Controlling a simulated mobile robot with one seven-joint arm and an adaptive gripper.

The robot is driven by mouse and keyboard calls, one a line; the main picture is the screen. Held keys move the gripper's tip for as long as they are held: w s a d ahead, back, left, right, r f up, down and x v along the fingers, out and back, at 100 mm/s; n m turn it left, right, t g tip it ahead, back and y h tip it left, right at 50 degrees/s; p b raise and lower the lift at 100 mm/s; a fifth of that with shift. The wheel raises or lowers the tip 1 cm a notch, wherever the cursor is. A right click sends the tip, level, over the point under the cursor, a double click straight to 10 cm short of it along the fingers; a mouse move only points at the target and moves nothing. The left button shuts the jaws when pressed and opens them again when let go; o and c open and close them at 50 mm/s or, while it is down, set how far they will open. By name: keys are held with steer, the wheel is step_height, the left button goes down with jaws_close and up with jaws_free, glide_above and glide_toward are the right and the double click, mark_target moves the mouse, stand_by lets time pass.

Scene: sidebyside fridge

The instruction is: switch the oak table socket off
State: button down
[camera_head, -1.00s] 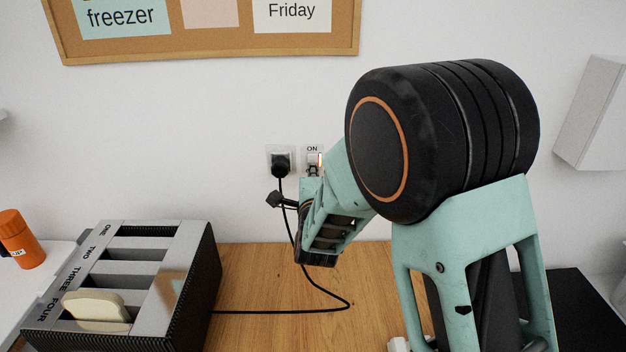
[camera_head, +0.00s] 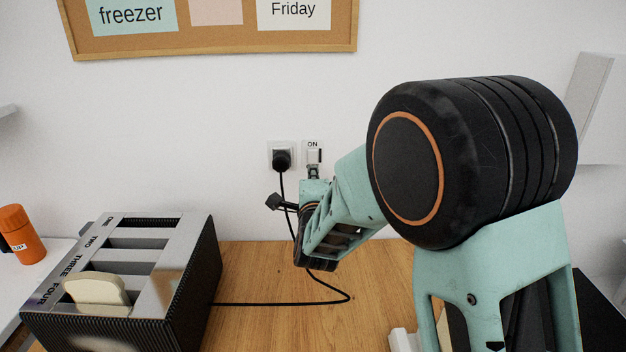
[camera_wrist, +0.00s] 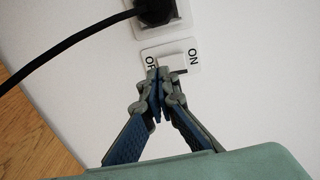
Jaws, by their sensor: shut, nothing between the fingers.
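The socket (camera_head: 281,154) is on the white wall above the oak table (camera_head: 262,270), with a black plug in it. Its switch (camera_head: 314,155) is a small white rocker on a plate to the right, with "ON" above it. In the wrist view the switch (camera_wrist: 171,56) shows "ON" at one end and a partly hidden "OFF" at the other. My gripper (camera_wrist: 158,72) is shut and empty, its tips at the rocker on the OFF side; I cannot tell if they touch. No orange shows at the switch now. In the head view my gripper (camera_head: 313,170) is just below the switch.
A black cable (camera_head: 300,303) runs from the plug down across the table to the toaster (camera_head: 185,270), which has several slots and a bread slice (camera_head: 97,290). An orange bottle (camera_head: 22,240) stands at the left. The pinboard (camera_head: 210,45) hangs above.

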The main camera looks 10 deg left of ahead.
steer(key=f+b+v, duration=0.1)
steer(key=f+v, duration=0.1)
steer(key=v, duration=0.8)
steer(key=shift+s, duration=0.25)
